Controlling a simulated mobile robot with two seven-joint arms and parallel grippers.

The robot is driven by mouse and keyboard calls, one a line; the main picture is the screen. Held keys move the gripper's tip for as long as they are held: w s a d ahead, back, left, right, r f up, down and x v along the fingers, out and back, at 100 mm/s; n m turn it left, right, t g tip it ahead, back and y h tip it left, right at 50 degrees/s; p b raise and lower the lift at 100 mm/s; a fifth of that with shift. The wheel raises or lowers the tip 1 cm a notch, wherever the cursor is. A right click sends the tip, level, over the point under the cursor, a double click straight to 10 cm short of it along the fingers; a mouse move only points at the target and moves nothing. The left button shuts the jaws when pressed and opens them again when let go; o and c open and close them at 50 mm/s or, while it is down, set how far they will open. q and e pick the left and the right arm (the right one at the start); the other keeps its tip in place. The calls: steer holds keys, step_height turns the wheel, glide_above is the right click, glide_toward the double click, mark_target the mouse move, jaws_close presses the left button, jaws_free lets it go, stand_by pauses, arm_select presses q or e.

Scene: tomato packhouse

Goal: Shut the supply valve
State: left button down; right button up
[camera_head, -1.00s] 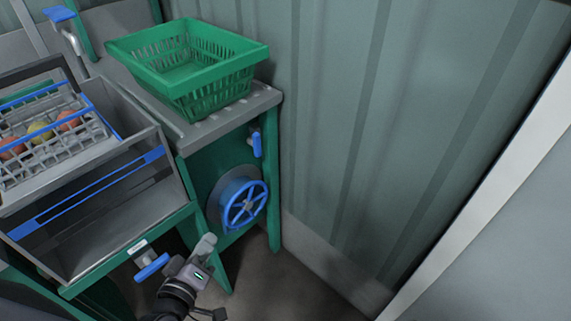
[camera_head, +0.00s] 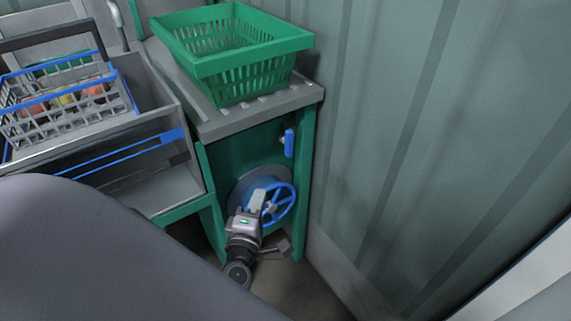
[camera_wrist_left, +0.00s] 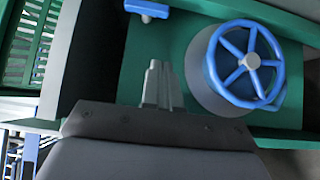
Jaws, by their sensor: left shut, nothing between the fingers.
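A blue spoked handwheel (camera_head: 281,204) on a round grey mount is set on the green end panel (camera_head: 240,150) under the bench top. The wheel also shows in the left wrist view (camera_wrist_left: 252,61). A small blue lever handle (camera_head: 289,142) is above it on the same panel, and part of it shows in the left wrist view (camera_wrist_left: 147,8). My left gripper (camera_head: 257,201) is shut and empty. In the head view it overlaps the wheel's left side; in the wrist view its fingers (camera_wrist_left: 158,84) lie left of the wheel, with a gap. Contact cannot be confirmed.
A green basket (camera_head: 232,62) stands on the grey bench top (camera_head: 262,114). To the left are a grey tray (camera_head: 175,185) and a wire basket (camera_head: 60,122) with fruit. A corrugated wall (camera_head: 420,130) closes off the right. My own grey part covers the lower left.

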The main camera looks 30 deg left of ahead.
arm_select(q)
glide_toward(285, 153)
steer(key=w+a, duration=0.1)
steer(key=a, duration=0.3)
steer(key=shift+w+d+f+b, duration=0.1)
steer(key=shift+w+d+b, duration=0.3)
steer(key=shift+w, duration=0.7)
steer(key=shift+w+d+b, duration=0.15)
steer(key=shift+w+d, duration=0.3)
steer(key=shift+w, duration=0.6)
